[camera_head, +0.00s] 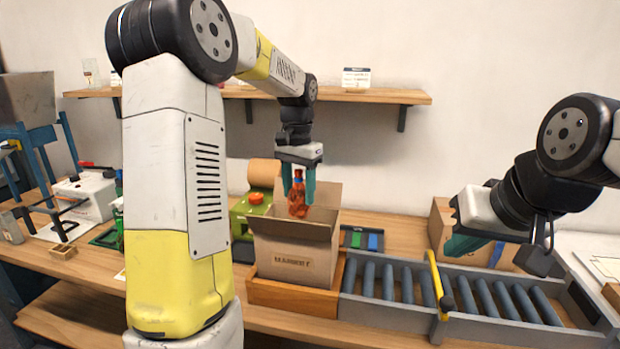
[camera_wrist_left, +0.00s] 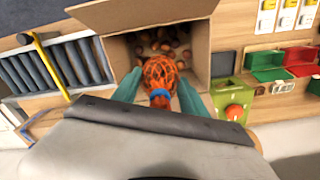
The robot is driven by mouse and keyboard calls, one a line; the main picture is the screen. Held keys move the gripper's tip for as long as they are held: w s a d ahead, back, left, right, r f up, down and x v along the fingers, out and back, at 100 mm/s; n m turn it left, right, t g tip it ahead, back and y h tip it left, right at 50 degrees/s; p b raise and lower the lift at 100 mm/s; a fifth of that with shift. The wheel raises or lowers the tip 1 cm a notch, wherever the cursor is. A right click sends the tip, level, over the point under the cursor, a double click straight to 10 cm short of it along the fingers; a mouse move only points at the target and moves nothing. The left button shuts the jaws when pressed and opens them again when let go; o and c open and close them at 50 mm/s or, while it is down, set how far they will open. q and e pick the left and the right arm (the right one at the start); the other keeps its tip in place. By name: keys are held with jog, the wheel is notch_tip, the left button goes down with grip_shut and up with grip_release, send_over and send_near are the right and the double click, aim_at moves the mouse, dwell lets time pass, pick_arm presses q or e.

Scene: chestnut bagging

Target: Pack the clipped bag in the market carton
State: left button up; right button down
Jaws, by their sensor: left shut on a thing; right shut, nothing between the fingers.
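The clipped bag (camera_head: 299,197) is an orange-red net bag with a blue clip near its top. My left gripper (camera_head: 299,180) is shut on it and holds it at the mouth of the market carton (camera_head: 292,258). The carton is brown, marked MARKET, with its flaps open. In the left wrist view the bag (camera_wrist_left: 160,76) hangs between the teal fingers, over the open carton (camera_wrist_left: 205,45). Several round brown things show inside the carton. My right gripper (camera_head: 460,245) is shut and empty, above the roller conveyor at the right.
The carton stands in a wooden tray (camera_head: 290,297) at the left end of the roller conveyor (camera_head: 400,285). A yellow bar (camera_head: 437,285) crosses the rollers. A green device (camera_head: 248,212) stands left of the carton. Another cardboard box (camera_head: 442,222) stands behind the conveyor.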

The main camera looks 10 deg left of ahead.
pick_arm(q)
notch_tip(320, 180, down, 15)
jog(key=shift+r, duration=0.1)
dwell(0.8)
jog(key=o, duration=1.6)
jog(key=shift+r, duration=6.55)
